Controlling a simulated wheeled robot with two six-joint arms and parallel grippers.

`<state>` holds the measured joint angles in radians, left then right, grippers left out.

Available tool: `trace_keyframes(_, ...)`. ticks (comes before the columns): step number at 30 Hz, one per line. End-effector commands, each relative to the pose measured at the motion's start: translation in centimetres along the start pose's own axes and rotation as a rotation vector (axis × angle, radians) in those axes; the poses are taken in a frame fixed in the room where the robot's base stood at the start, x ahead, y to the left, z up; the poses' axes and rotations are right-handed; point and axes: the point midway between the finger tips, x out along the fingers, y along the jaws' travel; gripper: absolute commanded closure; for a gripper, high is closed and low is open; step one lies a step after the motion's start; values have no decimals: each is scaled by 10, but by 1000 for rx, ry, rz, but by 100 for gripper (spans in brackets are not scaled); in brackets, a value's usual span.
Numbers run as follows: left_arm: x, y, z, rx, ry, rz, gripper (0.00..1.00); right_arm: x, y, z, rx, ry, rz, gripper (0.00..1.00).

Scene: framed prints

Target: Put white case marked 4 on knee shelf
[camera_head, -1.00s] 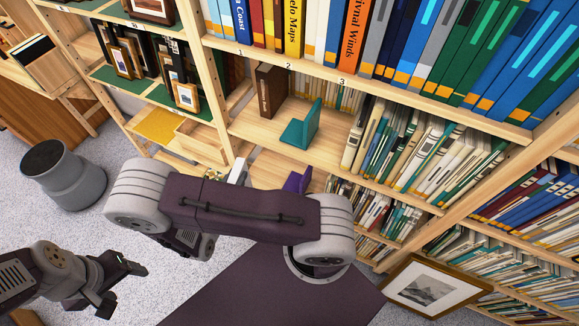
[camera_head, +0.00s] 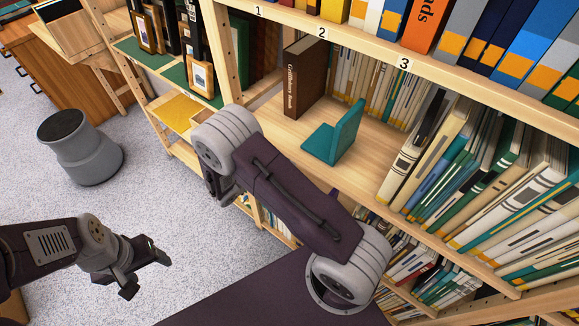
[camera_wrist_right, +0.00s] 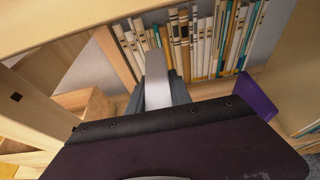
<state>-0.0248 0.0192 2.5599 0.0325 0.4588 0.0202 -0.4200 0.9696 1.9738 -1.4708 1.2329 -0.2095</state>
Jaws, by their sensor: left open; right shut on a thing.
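My right gripper (camera_wrist_right: 157,98) is shut on a narrow pale white-grey case (camera_wrist_right: 157,78), seen edge-on in the wrist view. No number on it can be read. In the head view my right arm hides the case and the gripper. In the wrist view the case points into a lower shelf bay, in front of a row of books (camera_wrist_right: 210,42). A purple bookend (camera_wrist_right: 254,98) stands to its right on that level. I cannot tell whether the case touches the shelf. My left gripper (camera_head: 149,272) is open and empty above the floor.
The shelf above holds a brown book (camera_head: 304,78), a teal bookend (camera_head: 338,136) and leaning books (camera_head: 450,165). Wooden uprights flank the lower bay. A grey stool (camera_head: 80,148) stands on the floor at left, and a yellow mat (camera_head: 175,114) lies on a low shelf.

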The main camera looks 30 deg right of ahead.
Motion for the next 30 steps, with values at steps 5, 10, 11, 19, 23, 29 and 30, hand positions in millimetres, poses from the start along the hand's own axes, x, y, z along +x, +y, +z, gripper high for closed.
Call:
trace_keyframes(5,8,0,1,0,0,0,35,27,4,-6,1,0,1,100)
trace_keyframes(10,10,0,1,0,0,0,35,29,5,-8,-1,0,2,100)
trace_keyframes(11,12,0,1,0,0,0,35,31,4,-12,-2,0,2,100)
trace_keyframes(19,26,0,3,0,0,0,35,42,4,-44,-1,-1,2,100)
trace_keyframes(23,25,0,3,0,0,0,35,42,4,-43,0,0,2,100)
trace_keyframes(29,27,0,3,0,0,0,35,43,4,-46,-1,0,2,64)
trace_keyframes(30,27,0,3,0,0,0,35,42,4,-46,-1,0,2,53)
